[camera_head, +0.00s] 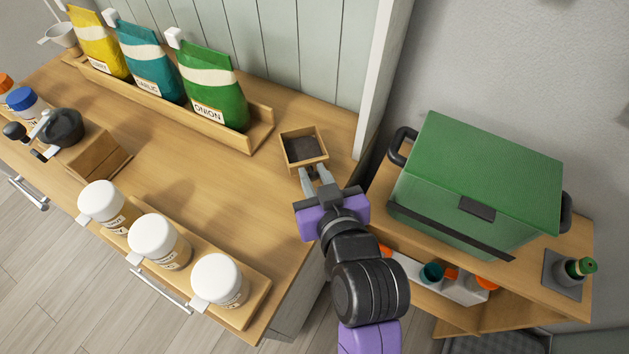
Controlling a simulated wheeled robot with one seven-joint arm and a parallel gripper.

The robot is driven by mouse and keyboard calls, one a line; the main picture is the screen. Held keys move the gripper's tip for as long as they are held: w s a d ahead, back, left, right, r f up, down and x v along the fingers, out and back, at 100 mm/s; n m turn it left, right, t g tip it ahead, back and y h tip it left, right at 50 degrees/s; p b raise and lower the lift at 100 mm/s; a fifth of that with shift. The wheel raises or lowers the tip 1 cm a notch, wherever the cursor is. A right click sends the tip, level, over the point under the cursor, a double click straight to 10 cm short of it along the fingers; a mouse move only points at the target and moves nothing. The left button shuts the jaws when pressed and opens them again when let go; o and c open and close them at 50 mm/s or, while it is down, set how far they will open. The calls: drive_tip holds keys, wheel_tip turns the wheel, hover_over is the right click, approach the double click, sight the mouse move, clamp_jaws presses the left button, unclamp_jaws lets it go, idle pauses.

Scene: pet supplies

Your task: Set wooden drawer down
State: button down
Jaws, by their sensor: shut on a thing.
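The wooden drawer (291,158) is a small, open-topped wooden box with a dark inside. It is at the right end of the wooden counter (215,190), near the wall panel. My gripper (314,176) is shut on the drawer's near side. From this view I cannot tell whether the drawer's underside touches the counter or is slightly above it.
A wooden rack (165,105) with yellow, teal and green bags stands behind. White-lidded jars (158,240) stand on a board at the front. A green cooler box (480,180) is on a lower shelf at right. The counter's middle is clear.

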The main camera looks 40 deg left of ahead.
drive_tip(key=shift+f, duration=1.25)
drive_tip(key=shift+f, duration=0.2)
drive_tip(key=c, duration=1.3)
unclamp_jaws()
drive_tip(key=shift+o, duration=0.2)
drive_tip(key=shift+r, duration=0.25)
drive_tip(key=v, duration=1.2)
drive_tip(key=shift+b, duration=0.35)
